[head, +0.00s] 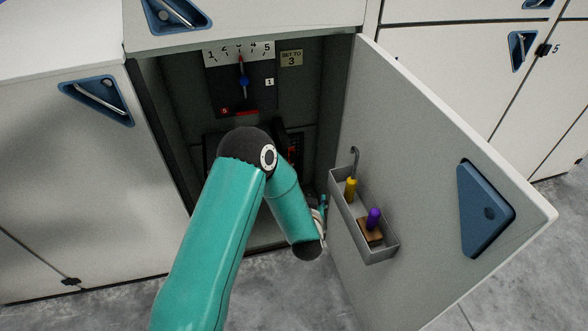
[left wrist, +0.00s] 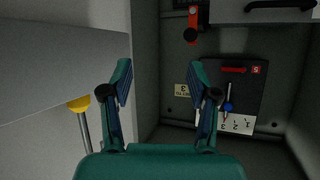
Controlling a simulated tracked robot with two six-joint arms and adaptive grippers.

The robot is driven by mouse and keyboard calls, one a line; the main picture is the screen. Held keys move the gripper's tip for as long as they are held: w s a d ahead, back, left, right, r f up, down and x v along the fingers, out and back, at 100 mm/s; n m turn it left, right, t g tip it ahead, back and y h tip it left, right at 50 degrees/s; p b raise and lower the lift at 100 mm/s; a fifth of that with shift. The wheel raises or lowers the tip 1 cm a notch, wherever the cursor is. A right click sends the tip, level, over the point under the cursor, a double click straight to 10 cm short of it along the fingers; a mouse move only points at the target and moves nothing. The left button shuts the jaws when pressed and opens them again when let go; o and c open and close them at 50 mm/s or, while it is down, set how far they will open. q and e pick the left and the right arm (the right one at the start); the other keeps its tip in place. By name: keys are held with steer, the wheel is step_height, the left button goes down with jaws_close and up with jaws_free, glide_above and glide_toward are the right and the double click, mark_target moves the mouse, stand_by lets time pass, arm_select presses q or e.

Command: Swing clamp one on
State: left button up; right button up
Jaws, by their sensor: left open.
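My left gripper (left wrist: 163,95) is open and empty. In the left wrist view its two fingers point towards the cabinet interior, with a gap between them. In the head view it (head: 321,206) shows only in part beside my forearm, near the open door. In the head view some red (head: 293,152) shows there, mostly hidden by my arm.
The open door (head: 430,160) carries a tray (head: 386,253) holding a yellow-handled hook (head: 350,188) and a purple-handled tool (head: 373,218). Inside the cabinet are a numbered scale panel (head: 262,97) with a blue knob (head: 244,82), and a "SET TO 3" sign (head: 291,58).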

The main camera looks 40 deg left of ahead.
arm_select(q)
steer(key=w+a+f+n+y+b, duration=0.2)
steer(key=w+a+n+y+b, duration=0.2)
steer(key=a+y+b, duration=0.4)
steer(key=b, duration=0.9)
glide_toward(295, 160)
steer(key=shift+n, duration=0.3)
steer(key=b+x, duration=0.2)
steer(key=x, duration=0.9)
steer(key=shift+s, duration=0.1)
arm_select(e)
step_height(295, 160, down, 22)
steer(key=shift+r, duration=0.1)
arm_select(q)
steer(key=shift+t+h, duration=0.3)
jaws_close()
